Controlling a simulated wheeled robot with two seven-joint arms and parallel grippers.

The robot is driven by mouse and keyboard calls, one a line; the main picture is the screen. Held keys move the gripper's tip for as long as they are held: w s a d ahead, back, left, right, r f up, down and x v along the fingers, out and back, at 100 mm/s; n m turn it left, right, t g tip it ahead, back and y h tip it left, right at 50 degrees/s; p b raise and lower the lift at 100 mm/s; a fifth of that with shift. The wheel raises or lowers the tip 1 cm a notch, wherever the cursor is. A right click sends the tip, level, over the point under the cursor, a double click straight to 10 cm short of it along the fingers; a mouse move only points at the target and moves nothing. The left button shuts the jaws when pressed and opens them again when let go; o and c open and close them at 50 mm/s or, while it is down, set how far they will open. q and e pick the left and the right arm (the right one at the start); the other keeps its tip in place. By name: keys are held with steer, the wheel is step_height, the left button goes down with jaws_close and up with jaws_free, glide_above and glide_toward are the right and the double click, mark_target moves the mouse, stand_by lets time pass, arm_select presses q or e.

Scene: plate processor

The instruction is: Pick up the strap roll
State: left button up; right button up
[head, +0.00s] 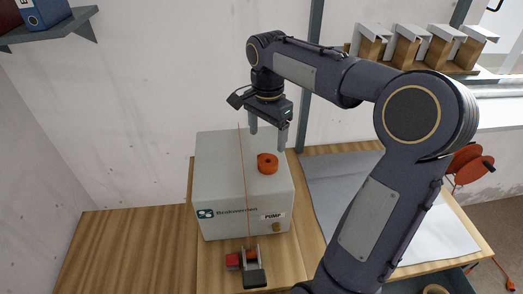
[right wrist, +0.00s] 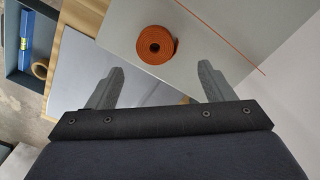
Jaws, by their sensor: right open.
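The strap roll (head: 267,163) is a small orange coil lying on top of the grey pump box, near its right edge. In the right wrist view the strap roll (right wrist: 156,46) shows as a spiral, just beyond the fingertips and between their lines. My right gripper (head: 268,140) is open and empty, pointing down above the box just behind the roll. It also shows in the right wrist view (right wrist: 160,75), with its two fingers wide apart. I cannot tell the exact height of the fingertips over the box. My left gripper is not in view.
The grey pump box (head: 247,213) stands on a wooden bench (head: 120,243). A thin orange line runs down over it to a red and black device (head: 248,262) in front. A grey sheet (head: 335,185) lies at right. A shelf (head: 50,32) hangs upper left.

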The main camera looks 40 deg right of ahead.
mark_target(268, 161)
steer(key=f, duration=0.2)
steer(key=shift+s+f, duration=0.25)
steer(key=shift+f, duration=0.1)
step_height(268, 161, down, 5)
steer(key=shift+s+a+r+p, duration=0.1)
steer(key=shift+s+p, duration=0.05)
steer(key=shift+p, duration=0.4)
steer(key=c, duration=1.1)
